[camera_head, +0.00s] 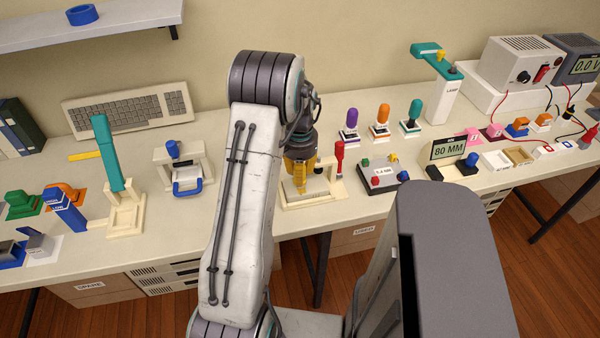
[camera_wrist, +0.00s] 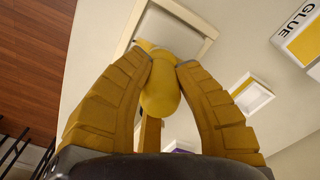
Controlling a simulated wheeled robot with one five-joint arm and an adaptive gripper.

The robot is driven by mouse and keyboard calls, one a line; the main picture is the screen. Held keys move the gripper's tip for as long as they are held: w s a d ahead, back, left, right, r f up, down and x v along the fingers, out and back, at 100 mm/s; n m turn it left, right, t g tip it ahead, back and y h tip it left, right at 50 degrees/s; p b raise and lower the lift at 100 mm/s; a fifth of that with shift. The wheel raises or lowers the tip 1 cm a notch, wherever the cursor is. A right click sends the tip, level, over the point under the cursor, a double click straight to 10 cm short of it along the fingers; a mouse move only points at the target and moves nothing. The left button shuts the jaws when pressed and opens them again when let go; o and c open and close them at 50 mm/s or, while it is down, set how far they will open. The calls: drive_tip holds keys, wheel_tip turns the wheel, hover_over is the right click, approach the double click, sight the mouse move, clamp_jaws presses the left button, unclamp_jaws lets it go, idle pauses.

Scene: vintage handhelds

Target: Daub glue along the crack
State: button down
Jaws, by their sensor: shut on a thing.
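My gripper (camera_head: 300,176) is over the middle of the bench, pointing down at a cream frame (camera_head: 325,199). In the wrist view, its two ochre fingers (camera_wrist: 163,80) are shut on a rounded yellow tool handle (camera_wrist: 160,97). I cannot make out a crack on the panel. A white box marked GLUE (camera_wrist: 290,22), with a yellow square on it, stands at the upper right of the wrist view.
A small cream holder (camera_wrist: 262,98) lies beside the frame. In the head view, a red tool (camera_head: 339,150) stands upright just right of my gripper. A block with coloured knobs (camera_head: 384,174) is further right. A clamp stand (camera_head: 187,177) is to the left. The bench front edge is close.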

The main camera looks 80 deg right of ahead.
drive_tip(key=shift+r+p, duration=2.1)
drive_tip(key=shift+r, duration=0.9)
drive_tip(key=shift+w, duration=0.15)
